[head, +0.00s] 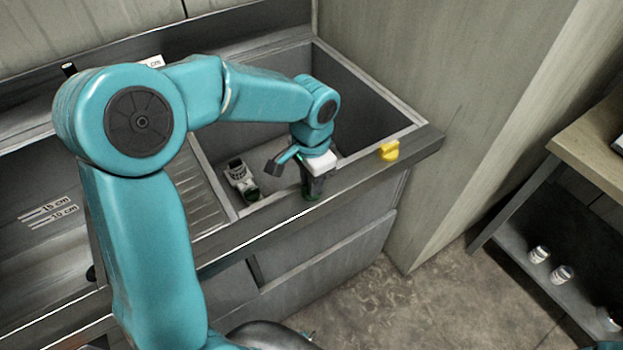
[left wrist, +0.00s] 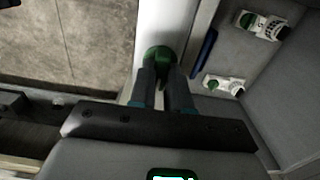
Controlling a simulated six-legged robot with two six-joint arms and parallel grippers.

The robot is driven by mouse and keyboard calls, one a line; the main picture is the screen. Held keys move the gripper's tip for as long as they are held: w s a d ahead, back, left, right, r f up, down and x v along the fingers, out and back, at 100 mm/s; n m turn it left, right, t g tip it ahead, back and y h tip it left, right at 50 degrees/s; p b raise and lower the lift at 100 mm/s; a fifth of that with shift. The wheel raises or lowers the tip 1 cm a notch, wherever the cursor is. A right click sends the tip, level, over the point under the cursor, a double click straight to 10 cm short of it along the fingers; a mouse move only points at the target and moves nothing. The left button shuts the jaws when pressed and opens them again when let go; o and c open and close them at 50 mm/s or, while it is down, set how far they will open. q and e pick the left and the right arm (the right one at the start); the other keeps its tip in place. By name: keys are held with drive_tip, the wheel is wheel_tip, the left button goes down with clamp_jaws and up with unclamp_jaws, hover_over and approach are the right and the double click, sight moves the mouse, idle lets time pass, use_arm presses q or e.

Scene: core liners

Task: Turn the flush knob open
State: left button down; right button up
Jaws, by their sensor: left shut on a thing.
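The flush knob (left wrist: 158,52) is green and sits on the pale rim of the sink unit in the left wrist view. My left gripper (left wrist: 160,76) has its two dark fingers closed on either side of the knob. In the head view my left gripper (head: 314,188) points down at the sink's front rim, with a bit of green at its tips. The gripper hides most of the knob there, and I cannot tell how far the knob is turned.
A yellow piece (head: 389,151) sits on the rim right of the gripper. A shelf (head: 590,150) with white jars stands right.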

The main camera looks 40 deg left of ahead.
use_arm(q)
drive_tip(key=shift+r, duration=0.15)
drive_tip(key=c, duration=1.1)
unclamp_jaws()
wheel_tip(320, 180, up, 16)
drive_tip(key=shift+r+p, duration=0.15)
drive_tip(key=shift+p, duration=0.45)
drive_tip(key=shift+s, duration=0.1)
